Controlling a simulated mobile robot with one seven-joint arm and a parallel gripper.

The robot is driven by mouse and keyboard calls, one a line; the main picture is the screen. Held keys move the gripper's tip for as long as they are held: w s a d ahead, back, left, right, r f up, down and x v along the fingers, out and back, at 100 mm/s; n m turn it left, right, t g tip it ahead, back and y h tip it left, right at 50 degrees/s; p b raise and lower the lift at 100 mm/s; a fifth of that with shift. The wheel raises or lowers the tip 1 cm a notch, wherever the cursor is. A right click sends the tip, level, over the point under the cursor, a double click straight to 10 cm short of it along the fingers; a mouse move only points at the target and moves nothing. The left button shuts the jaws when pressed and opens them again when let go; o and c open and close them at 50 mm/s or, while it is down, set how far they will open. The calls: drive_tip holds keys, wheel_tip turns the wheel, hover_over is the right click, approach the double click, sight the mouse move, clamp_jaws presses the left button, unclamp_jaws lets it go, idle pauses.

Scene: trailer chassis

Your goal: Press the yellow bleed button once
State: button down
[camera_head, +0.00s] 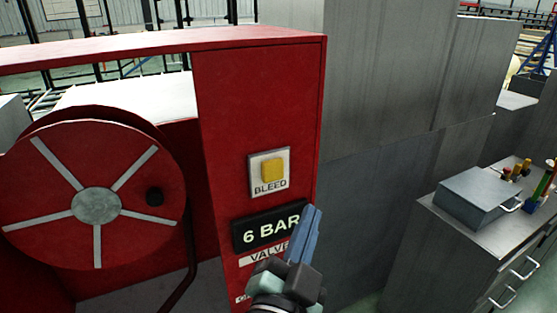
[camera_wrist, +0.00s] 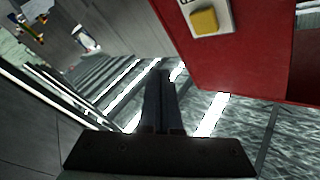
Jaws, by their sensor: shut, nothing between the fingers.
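The yellow bleed button (camera_head: 273,170) sits on a pale square plate marked BLEED (camera_head: 270,188) on the front of a red cabinet (camera_head: 256,90). It also shows at the top of the wrist view (camera_wrist: 204,21), right of my fingers. My gripper (camera_head: 311,215) is shut and empty. In the head view its blue fingers point up, below and to the right of the button, overlapping the end of the display. In the wrist view the fingertips (camera_wrist: 160,68) are apart from the button and beside the cabinet's edge.
A black 6 BAR display (camera_head: 262,231) and a partly hidden VALVE label (camera_head: 262,256) are below the button. A red hose reel (camera_head: 95,205) stands left. A grey wall (camera_head: 390,80) is behind; a metal cabinet bearing a grey toolbox (camera_head: 478,195) is at right.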

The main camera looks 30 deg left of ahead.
sight(272, 170)
drive_tip(key=shift+w+a+f, duration=0.1)
drive_tip(key=w+a+b, duration=0.2)
drive_tip(key=w+a, duration=0.3)
drive_tip(key=a, duration=0.2)
drive_tip(key=shift+w, duration=0.2)
idle(0.3)
drive_tip(key=shift+b, duration=0.35)
idle(1.7)
drive_tip(key=shift+w+a, duration=0.25)
drive_tip(key=shift+a, duration=0.05)
